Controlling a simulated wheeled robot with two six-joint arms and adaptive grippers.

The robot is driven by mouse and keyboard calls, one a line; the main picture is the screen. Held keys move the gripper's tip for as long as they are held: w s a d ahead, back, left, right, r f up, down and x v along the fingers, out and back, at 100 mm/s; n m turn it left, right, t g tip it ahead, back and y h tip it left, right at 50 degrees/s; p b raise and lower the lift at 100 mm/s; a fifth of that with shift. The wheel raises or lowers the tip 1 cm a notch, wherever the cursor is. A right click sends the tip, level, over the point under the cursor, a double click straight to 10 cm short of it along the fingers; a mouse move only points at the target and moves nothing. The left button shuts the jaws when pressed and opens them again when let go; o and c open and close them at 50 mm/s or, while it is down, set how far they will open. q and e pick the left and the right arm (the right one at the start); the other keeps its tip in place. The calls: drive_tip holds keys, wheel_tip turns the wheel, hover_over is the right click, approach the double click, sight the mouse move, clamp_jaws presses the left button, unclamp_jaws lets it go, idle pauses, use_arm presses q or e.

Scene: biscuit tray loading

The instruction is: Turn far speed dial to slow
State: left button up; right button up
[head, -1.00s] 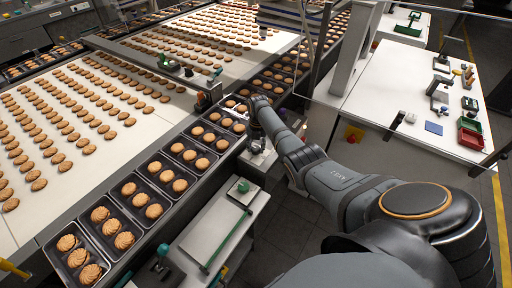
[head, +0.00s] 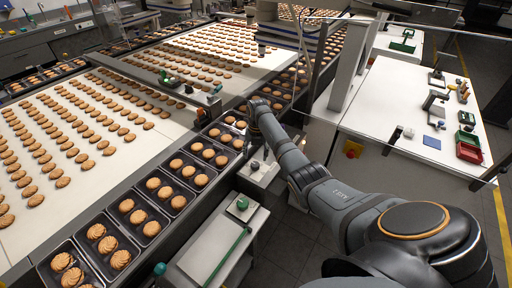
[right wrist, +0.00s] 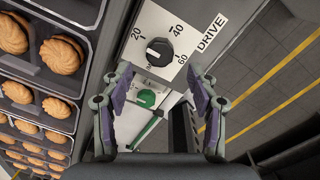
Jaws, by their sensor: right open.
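The dial is a black round knob (right wrist: 160,52) on a white plate (right wrist: 185,22) marked 20, 40, 60 and DRIVE, in the right wrist view. Its pointer setting is too small to read surely. My right gripper (right wrist: 160,74) is open and empty, its two purple-padded fingers spread to either side below the knob in the picture, apart from it. In the head view the arm reaches down to the white control box (head: 262,174) beside the conveyor, and the fingers are small and partly hidden there. My left gripper is not in view.
A green knob (right wrist: 147,98) sits on a lower box beyond the dial. Black trays (head: 128,212) of biscuits run along the conveyor edge close by. A white table (head: 390,100) with tools and bins stands to the right. Grey floor (head: 290,235) is clear between.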

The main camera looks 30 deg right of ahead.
sight(256, 165)
wheel_tip(256, 165, up, 7)
drive_tip(key=shift+f, duration=0.2)
drive_tip(key=shift+s+d, duration=0.1)
drive_tip(key=shift+s, duration=0.05)
